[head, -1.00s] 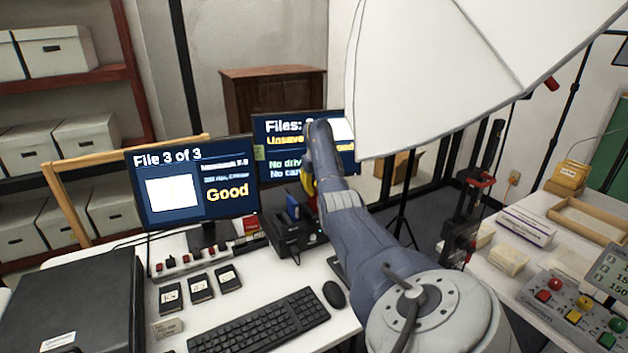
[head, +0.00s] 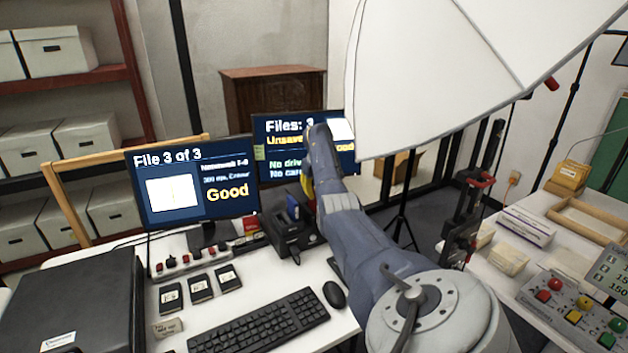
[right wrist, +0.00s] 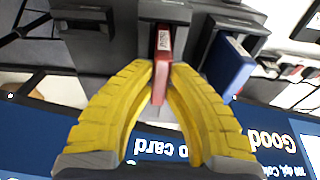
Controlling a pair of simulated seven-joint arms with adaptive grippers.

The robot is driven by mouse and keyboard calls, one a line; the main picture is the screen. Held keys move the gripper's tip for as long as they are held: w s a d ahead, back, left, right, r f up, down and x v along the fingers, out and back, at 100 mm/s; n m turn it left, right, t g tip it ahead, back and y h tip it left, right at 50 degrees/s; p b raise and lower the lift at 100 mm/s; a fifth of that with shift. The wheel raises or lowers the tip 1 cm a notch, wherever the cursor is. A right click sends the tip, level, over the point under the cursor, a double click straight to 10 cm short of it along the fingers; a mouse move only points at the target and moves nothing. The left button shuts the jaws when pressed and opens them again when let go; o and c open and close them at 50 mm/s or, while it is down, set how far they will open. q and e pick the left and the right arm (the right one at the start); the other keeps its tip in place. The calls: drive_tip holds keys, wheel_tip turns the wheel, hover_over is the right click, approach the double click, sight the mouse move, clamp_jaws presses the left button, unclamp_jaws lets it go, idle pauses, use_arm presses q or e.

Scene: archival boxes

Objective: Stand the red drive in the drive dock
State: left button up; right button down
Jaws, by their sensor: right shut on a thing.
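My right gripper (right wrist: 163,72) has yellow fingers shut on the red drive (right wrist: 161,52) in the right wrist view. The drive's far end is at the black drive dock (right wrist: 85,15); I cannot tell whether it is seated in a slot or just over one. A blue drive (right wrist: 230,66) stands in the dock beside it. In the head view, the dock (head: 292,236) is on the desk with the blue drive (head: 292,208) upright in it. There my right forearm hides most of the gripper and the red drive. My left gripper is not in view.
A keyboard (head: 258,321), a mouse (head: 334,294) and three black drives (head: 201,287) lie in front. A black case (head: 75,290) fills the left. A white softbox (head: 430,70) hangs above.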

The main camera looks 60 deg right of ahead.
drive_tip(key=shift+f, duration=0.2)
drive_tip(key=c, duration=1.4)
unclamp_jaws()
drive_tip(key=r, duration=0.4)
drive_tip(key=s+r, duration=0.1)
drive_tip(key=r, duration=0.7)
drive_tip(key=shift+s+a, duration=0.15)
drive_tip(key=shift+a, duration=0.2)
drive_tip(key=shift+f, duration=0.1)
